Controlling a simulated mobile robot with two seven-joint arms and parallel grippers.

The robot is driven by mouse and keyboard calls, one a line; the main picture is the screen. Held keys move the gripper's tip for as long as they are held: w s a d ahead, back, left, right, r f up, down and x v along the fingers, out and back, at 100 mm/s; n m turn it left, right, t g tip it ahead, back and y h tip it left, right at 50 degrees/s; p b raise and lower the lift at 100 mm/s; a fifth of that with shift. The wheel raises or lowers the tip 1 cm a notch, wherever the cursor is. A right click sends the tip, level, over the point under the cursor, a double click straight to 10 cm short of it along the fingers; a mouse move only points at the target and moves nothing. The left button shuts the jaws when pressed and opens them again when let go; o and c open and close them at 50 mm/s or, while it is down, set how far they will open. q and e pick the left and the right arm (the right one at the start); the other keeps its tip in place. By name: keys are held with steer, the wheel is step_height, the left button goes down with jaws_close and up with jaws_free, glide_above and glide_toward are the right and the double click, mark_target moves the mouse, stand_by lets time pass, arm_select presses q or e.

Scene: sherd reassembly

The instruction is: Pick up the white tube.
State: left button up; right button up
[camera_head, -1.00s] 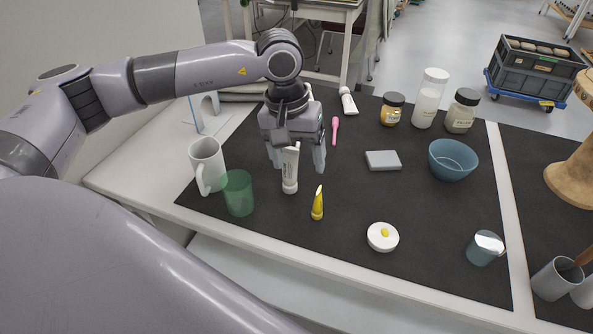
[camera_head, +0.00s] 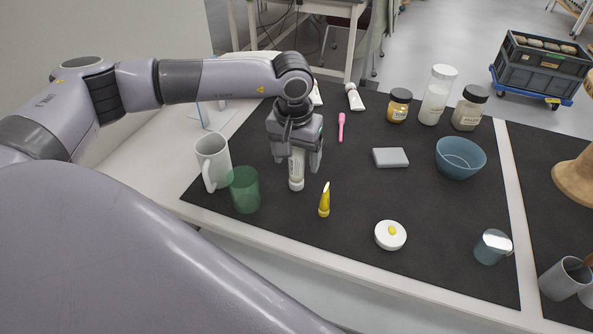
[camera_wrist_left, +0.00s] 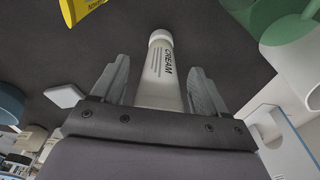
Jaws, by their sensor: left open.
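The white tube (camera_head: 296,174) stands upright on its cap on the dark mat, at the left of the table in the head view. In the left wrist view the tube (camera_wrist_left: 159,68) shows the print "CREAM". My left gripper (camera_head: 297,164) is over the tube from above, with one finger on each side of it. In the left wrist view the gripper (camera_wrist_left: 161,75) is open, with gaps between the fingers and the tube. The tube's upper end is hidden by the gripper. My right gripper is not in view.
A white mug (camera_head: 213,160) and a green cup (camera_head: 245,190) stand close left of the gripper. A pink tool (camera_head: 341,127) and another white tube (camera_head: 355,98) lie behind.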

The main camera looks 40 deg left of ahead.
arm_select(q)
steer(key=c, duration=1.1)
steer(key=shift+r, duration=0.1)
steer(key=shift+w+r, duration=0.1)
steer(key=shift+r, duration=0.4)
step_height(320, 180, up, 19)
steer(key=shift+p, duration=0.3)
steer(key=shift+d+f, duration=0.1)
